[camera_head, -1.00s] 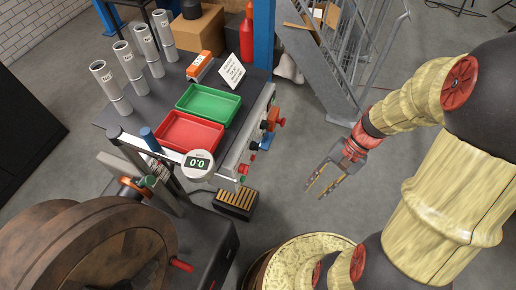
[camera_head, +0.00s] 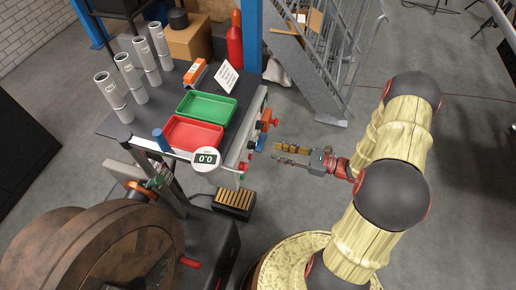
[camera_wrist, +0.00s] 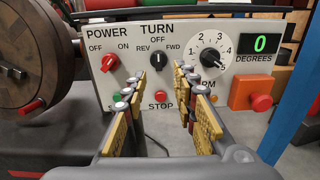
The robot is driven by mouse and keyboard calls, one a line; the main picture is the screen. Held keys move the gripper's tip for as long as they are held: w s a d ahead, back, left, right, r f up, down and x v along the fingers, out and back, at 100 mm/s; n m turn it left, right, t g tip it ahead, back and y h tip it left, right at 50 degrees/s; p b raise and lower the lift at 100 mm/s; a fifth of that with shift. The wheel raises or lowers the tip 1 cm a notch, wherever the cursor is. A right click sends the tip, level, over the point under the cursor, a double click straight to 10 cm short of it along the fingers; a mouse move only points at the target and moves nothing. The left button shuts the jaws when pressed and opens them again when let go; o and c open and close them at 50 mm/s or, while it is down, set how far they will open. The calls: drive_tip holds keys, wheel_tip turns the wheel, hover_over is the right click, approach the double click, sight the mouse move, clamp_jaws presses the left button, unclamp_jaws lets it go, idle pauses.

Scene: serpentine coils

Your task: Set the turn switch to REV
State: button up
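The control panel (camera_wrist: 180,35) fills the middle of the wrist view. Its black TURN switch (camera_wrist: 158,59) stands roughly upright, pointing at OFF, with REV to the left and FWD to the right. My gripper (camera_wrist: 162,78) is open and empty, its two yellow-padded fingers spread to either side below the TURN switch and apart from the panel. In the head view my gripper (camera_head: 276,153) points left towards the panel side of the bench, with a gap between. The TURN switch cannot be made out there.
Close by on the panel are the red POWER knob (camera_wrist: 109,62), the red STOP button (camera_wrist: 158,95), the RPM dial (camera_wrist: 210,57) and an orange box with a red button (camera_wrist: 260,102). The green button (camera_wrist: 118,96) is partly hidden. A metal staircase (camera_head: 315,75) stands behind the arm.

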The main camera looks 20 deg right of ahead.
sight(252, 146)
drive_tip(key=b+x, duration=0.2)
drive_tip(key=x, duration=0.5)
drive_tip(key=shift+a, duration=0.35)
drive_tip(key=shift+w+r, duration=0.1)
drive_tip(key=shift+w, duration=0.05)
drive_tip(key=shift+c, duration=1.3)
drive_tip(key=c, duration=0.4)
clamp_jaws()
